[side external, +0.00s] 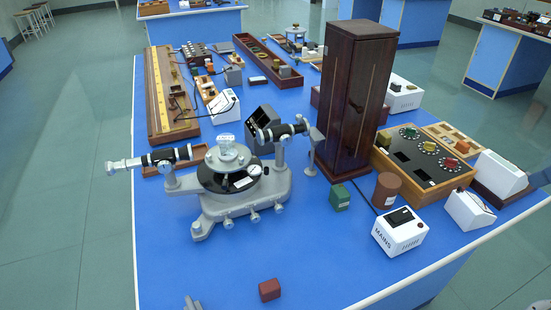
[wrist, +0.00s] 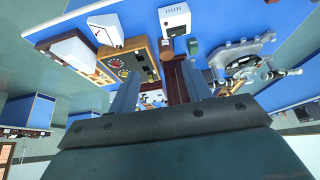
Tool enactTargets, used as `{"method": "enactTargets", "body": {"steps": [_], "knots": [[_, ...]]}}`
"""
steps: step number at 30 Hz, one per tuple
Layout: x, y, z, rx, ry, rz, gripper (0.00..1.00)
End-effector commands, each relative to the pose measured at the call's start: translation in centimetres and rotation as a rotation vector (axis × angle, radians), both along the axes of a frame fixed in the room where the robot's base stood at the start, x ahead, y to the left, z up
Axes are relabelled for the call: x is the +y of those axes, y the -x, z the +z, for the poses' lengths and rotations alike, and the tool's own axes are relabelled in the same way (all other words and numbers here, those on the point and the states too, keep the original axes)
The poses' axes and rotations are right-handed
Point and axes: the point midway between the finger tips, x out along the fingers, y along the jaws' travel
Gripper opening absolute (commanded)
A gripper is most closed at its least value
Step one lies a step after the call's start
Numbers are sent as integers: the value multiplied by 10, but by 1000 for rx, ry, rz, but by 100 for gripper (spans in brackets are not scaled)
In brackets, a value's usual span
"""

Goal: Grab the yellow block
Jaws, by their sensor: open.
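I cannot make out a clear loose yellow block in either view. In the side external view, the yellow things are a long scale (side external: 158,92) on the wooden bench at the back left and a small yellow knob (side external: 430,147) on the wooden control box. My gripper (wrist: 160,88) shows in the wrist view with its two grey fingers apart and nothing held between them. Behind the fingers stand the bench things, seen upside down. In the side external view only grey tips of my gripper (side external: 192,303) show at the bottom edge.
The spectrometer (side external: 235,185) stands mid-bench, beside the tall dark cabinet (side external: 350,100). A green block (side external: 339,197), a brown cylinder (side external: 386,190) and a white MAINS box (side external: 400,232) stand to the right. A dark red block (side external: 269,290) lies at the front; the bench around it is clear.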

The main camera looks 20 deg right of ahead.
Motion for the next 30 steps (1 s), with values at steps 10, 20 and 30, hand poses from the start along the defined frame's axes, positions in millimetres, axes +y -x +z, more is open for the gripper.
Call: {"method": "enactTargets", "body": {"steps": [10, 20, 30], "knots": [[-6, -56, 23, 32, 5, -3, 49], [-18, -134, 33, 67, 9, -2, 49], [-39, -217, 21, 104, 11, -1, 49]]}}
